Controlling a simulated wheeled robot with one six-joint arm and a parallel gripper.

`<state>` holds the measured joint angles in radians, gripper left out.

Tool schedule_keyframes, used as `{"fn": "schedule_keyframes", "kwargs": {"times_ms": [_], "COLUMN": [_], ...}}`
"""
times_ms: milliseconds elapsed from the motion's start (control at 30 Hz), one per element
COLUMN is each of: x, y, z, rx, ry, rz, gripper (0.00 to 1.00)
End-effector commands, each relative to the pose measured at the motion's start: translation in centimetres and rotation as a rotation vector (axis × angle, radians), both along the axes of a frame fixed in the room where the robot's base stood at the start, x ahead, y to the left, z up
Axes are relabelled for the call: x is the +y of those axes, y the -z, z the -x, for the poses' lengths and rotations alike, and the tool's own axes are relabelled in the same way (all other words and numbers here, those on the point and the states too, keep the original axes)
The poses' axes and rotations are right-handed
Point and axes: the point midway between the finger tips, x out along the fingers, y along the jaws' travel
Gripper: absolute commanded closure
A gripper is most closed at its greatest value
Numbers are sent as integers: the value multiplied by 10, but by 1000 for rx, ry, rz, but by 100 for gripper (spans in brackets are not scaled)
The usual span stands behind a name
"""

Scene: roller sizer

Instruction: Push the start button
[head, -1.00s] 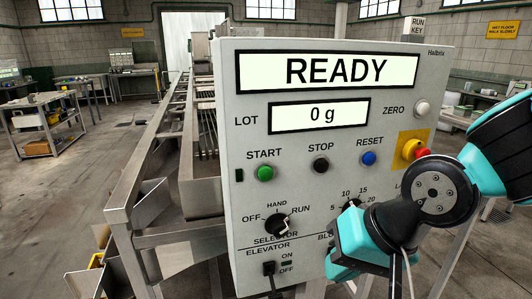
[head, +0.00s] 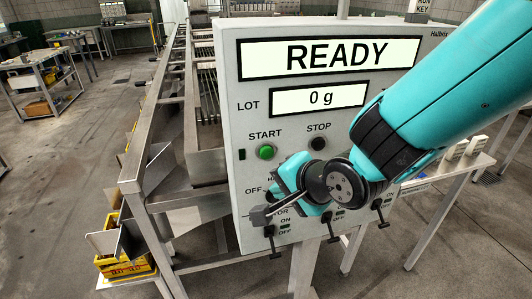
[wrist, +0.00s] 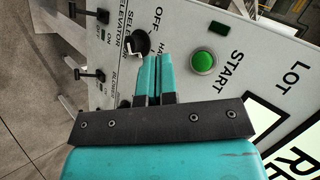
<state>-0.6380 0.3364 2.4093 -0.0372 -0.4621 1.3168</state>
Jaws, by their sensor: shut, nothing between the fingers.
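The green START button (head: 265,152) sits on the grey control panel (head: 228,100), below the LOT display, and is unobstructed in the head view. It also shows in the wrist view (wrist: 203,62), just right of my fingertips. My gripper (wrist: 155,60) is shut and empty, its two teal fingers side by side. In the wrist view its tips lie between the START button and the black selector knob (wrist: 138,42). They are not seen touching the button; their distance from the panel cannot be told. In the head view my wrist hides most of the selector.
The black STOP button (head: 319,144) is right of START, close above my wrist. The READY display (head: 330,57) is lit and the lot display (head: 320,98) reads 0 g. Small switches (head: 377,204) line the lower panel. A metal roller frame (head: 165,110) stands at left.

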Motion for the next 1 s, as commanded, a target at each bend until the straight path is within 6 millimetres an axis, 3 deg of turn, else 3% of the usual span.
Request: {"fn": "schedule_keyframes", "kwargs": {"times_ms": [300, 500, 1000], "x": [11, 17, 20], "y": [-1, 0, 0], "z": [-44, -64, -72], "rx": [-1, -1, 0], "ry": [2, 1, 0], "rz": [0, 1, 2], "gripper": [100, 100, 100]}}
